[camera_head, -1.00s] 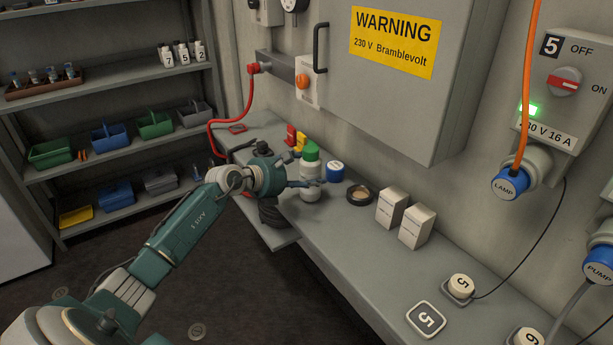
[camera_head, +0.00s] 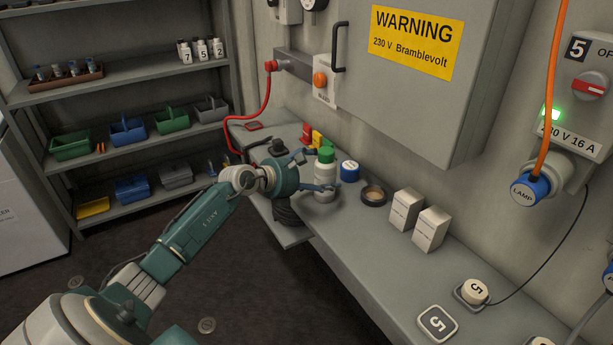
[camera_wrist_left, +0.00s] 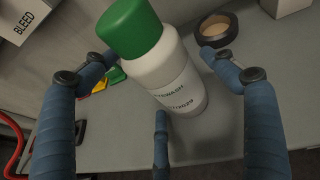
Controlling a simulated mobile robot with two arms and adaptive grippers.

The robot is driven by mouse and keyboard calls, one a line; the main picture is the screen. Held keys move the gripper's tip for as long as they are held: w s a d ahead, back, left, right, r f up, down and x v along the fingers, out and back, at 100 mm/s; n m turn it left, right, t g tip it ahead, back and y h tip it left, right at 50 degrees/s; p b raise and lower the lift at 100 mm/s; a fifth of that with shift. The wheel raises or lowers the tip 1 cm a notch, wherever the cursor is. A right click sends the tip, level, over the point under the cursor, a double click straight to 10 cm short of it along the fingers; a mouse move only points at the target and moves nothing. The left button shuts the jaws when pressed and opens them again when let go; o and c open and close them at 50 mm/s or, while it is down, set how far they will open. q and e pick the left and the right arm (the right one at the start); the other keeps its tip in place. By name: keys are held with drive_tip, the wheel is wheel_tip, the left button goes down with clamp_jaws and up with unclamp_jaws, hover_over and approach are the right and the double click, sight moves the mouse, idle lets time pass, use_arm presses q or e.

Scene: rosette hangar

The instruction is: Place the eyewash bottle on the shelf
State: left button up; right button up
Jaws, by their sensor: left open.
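The eyewash bottle (camera_head: 325,180) is white with a green cap and stands upright on the grey workbench (camera_head: 345,232). It also shows in the left wrist view (camera_wrist_left: 172,88), with "EYEWASH" partly readable on its label. My left gripper (camera_head: 314,172) is open at the bottle's left side, its blue fingers spread on either side of it. In the left wrist view the bottle sits between the spread fingers, which do not visibly clamp it. A grey shelf unit (camera_head: 150,70) with several boards stands at the back left. My right gripper is not in view.
Close to the bottle are a blue-capped jar (camera_head: 349,171), a roll of dark tape (camera_head: 373,195) and red and yellow items (camera_head: 312,137). Two white boxes (camera_head: 418,218) stand further right. The shelf holds three white numbered bottles (camera_head: 193,50), a brown rack (camera_head: 66,80) and coloured bins.

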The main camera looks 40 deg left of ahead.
use_arm(q)
drive_tip(key=b+v, duration=0.1)
drive_tip(key=v, duration=1)
drive_tip(key=shift+s, duration=0.1)
